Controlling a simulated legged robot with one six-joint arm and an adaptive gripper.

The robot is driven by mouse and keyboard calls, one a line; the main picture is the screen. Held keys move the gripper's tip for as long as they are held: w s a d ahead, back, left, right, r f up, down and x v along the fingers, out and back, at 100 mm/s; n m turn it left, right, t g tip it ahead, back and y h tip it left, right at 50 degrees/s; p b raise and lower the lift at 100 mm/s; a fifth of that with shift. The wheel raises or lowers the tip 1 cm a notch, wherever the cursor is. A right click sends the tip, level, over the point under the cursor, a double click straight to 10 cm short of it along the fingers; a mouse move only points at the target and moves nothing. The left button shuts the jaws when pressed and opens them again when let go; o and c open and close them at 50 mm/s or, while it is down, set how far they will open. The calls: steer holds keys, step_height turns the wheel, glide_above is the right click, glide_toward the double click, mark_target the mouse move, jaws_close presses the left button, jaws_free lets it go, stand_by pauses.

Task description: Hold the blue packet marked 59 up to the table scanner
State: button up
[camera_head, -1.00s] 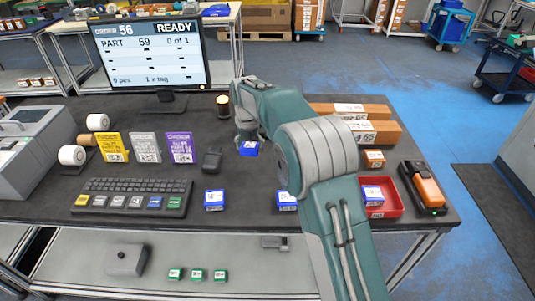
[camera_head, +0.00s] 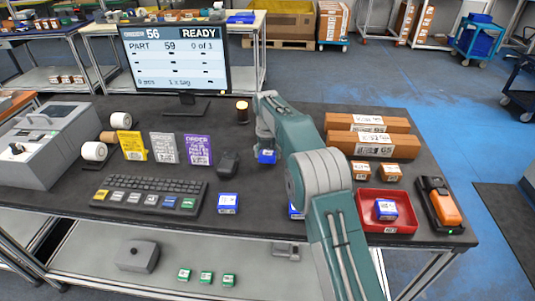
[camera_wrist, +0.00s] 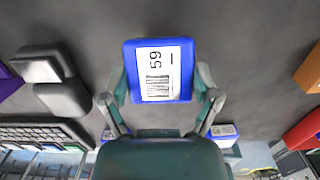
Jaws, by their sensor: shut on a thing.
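The blue packet (camera_wrist: 185,72) has a white label reading 59 with a barcode, and the label faces the wrist camera. My gripper (camera_wrist: 160,85) is shut on it, with a finger on each side. In the head view the packet (camera_head: 267,157) hangs at my gripper (camera_head: 266,146) above the dark table. The table scanner (camera_head: 228,163) is a small black device to the left of the packet, apart from it. It also shows at the left in the wrist view (camera_wrist: 60,82).
Another blue packet (camera_head: 228,203) lies near the front edge, and one more is partly behind my arm. A red tray (camera_head: 365,211) holds a blue packet. Brown boxes (camera_head: 372,144), an orange handheld device (camera_head: 440,203), a keyboard (camera_head: 150,195) and coloured cards (camera_head: 163,147) stand around.

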steer(key=shift+a+f, duration=0.1)
steer(key=shift+a, duration=0.5)
steer(key=shift+s+d+r, duration=0.25)
steer(key=shift+s+r, duration=0.05)
steer(key=shift+r, duration=0.05)
steer(key=s+r, duration=0.9)
steer(key=s, duration=0.3)
steer(key=shift+s+r, duration=0.2)
steer(key=shift+a, duration=0.2)
